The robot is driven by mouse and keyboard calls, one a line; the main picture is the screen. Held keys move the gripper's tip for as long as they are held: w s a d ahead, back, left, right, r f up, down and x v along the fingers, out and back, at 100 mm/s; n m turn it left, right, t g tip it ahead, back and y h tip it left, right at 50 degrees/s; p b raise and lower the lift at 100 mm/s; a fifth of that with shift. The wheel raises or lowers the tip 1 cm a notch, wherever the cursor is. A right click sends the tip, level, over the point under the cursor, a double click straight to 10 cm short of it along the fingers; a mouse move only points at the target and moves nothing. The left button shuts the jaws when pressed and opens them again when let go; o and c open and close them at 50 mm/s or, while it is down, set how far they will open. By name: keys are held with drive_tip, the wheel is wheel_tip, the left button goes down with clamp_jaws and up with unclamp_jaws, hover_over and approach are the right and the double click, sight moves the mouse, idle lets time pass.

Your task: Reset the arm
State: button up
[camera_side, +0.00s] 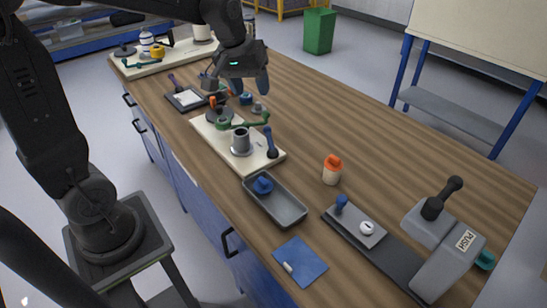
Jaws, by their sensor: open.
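My gripper (241,86) is at the upper middle, above the wooden workbench (330,120). Its fingers point down and stand apart, with nothing seen between them. Below it is a cream board (268,161) carrying a grey cylinder (241,142), green links and a dark-handled lever (270,143). The gripper is above the far end of this board. It partly hides the small parts behind it, and I cannot tell the exact gap to them.
A grey tray (289,209) holds a blue knob. A white bottle with an orange cap (332,169) stands near the middle. The right rear bench is clear.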

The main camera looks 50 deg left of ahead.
drive_tip(key=s+d+m+t, duration=0.1)
drive_tip(key=s+d+m, duration=0.2)
drive_tip(key=s, duration=0.5)
drive_tip(key=s+d+r+m+t, duration=0.1)
drive_tip(key=s+d+m, duration=0.2)
drive_tip(key=s, duration=0.6)
drive_tip(key=shift+d+r+m, duration=0.2)
drive_tip(key=shift+d+m, duration=0.2)
drive_tip(key=shift+d, duration=0.5)
